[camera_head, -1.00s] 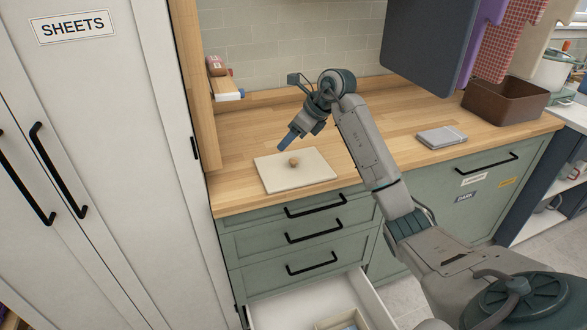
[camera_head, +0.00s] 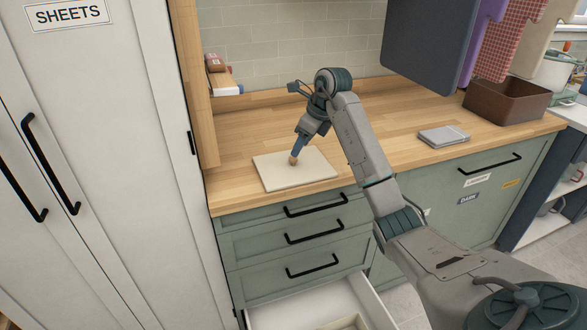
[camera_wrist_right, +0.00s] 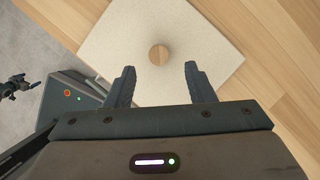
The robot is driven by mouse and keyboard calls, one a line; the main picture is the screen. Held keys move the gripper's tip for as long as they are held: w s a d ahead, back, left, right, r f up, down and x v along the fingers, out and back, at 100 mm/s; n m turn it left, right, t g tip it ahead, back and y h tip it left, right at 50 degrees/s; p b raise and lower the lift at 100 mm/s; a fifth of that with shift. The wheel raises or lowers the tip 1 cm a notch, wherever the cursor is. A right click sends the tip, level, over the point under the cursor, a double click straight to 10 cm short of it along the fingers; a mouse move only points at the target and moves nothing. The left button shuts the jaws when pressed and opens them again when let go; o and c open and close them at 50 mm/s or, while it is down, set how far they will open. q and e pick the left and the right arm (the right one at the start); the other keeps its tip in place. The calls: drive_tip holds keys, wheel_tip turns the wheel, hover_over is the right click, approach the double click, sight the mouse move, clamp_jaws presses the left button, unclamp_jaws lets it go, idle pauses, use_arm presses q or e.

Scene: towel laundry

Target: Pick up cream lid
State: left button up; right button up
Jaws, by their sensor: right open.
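The cream lid (camera_head: 283,178) is a flat square panel with a round wooden knob (camera_head: 293,160), lying on the wooden counter above the drawers. In the right wrist view the lid (camera_wrist_right: 202,30) fills the middle, and its knob (camera_wrist_right: 159,53) shows just beyond the fingertips, centred between them. My right gripper (camera_head: 295,153) points down over the lid, with its tips at the knob in the head view. Its two fingers (camera_wrist_right: 160,68) are apart with nothing held. My left gripper is not in view.
An open drawer (camera_head: 320,305) sticks out below the counter front. A grey folded item (camera_head: 443,136) and a brown bin (camera_head: 506,100) stand on the counter to the right. A dark hanging panel (camera_head: 428,45) is above. Tall white cabinet doors (camera_head: 85,150) stand at left.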

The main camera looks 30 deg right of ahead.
sight(293, 163)
drive_tip(key=p+x, duration=0.1)
drive_tip(key=x, duration=0.4)
drive_tip(key=shift+r, duration=0.1)
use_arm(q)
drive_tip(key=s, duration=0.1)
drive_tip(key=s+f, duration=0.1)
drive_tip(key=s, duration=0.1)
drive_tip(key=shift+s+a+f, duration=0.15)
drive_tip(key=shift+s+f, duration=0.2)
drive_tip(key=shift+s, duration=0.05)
use_arm(e)
drive_tip(key=shift+c, duration=0.4)
clamp_jaws()
